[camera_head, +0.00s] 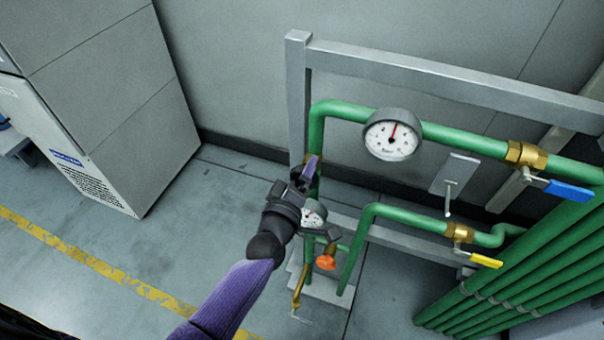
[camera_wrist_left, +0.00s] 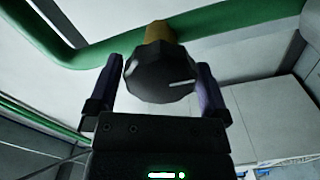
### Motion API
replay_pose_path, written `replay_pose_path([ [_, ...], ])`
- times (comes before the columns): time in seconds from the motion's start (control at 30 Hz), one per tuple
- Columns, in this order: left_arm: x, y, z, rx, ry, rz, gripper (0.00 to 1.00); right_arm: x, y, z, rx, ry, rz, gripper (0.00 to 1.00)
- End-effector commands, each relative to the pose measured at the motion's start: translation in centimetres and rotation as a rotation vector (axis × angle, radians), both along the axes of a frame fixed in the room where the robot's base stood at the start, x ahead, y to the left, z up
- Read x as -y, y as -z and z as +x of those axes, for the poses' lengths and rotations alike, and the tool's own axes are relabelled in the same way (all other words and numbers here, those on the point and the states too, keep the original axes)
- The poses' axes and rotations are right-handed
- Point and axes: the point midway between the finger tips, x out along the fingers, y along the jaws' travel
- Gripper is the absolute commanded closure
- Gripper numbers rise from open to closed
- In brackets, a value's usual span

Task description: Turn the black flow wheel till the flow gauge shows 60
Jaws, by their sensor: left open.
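The black flow wheel (camera_wrist_left: 160,78) shows in the left wrist view, a dark faceted knob with a pale line mark, on a brass stem at a green pipe. In the head view I cannot make it out behind my gripper. My left gripper (camera_head: 308,172) is open, its purple fingers on either side of the wheel; it also shows in the left wrist view (camera_wrist_left: 159,63). Whether the fingers touch the wheel is unclear. A small white gauge (camera_head: 314,214) is partly hidden beside my wrist, its reading too small to tell. A larger gauge (camera_head: 390,141) has its red needle about straight up.
Green pipes run along a grey frame (camera_head: 440,75). A blue lever valve (camera_head: 568,191), a yellow lever valve (camera_head: 486,261) and an orange knob (camera_head: 326,262) are nearby. A grey cabinet (camera_head: 120,110) stands at the left. The floor between is clear.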

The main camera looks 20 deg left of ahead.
Motion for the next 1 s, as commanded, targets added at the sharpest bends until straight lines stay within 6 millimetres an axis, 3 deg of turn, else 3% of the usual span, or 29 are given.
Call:
replay_pose_path([
  [0.17, 0.0, -0.1, -1.7, -0.003, 0.001, 0.000, 0.00, -0.4, -0.7, -0.2, 0.000, 0.002, 0.006, 0.00],
  [0.4, -0.2, -0.2, -7.1, -0.004, 0.001, 0.001, 0.00, -0.4, -2.1, 0.4, 0.017, 0.000, 0.008, 0.00],
  [0.53, -0.3, -0.1, -9.2, -0.001, 0.000, 0.001, 0.00, -0.5, -2.4, 1.0, 0.028, -0.001, 0.010, 0.00],
  [1.0, -0.3, 0.0, -9.9, 0.000, 0.000, 0.000, 0.00, -0.6, -2.3, 1.7, 0.041, -0.004, 0.012, 0.00],
])
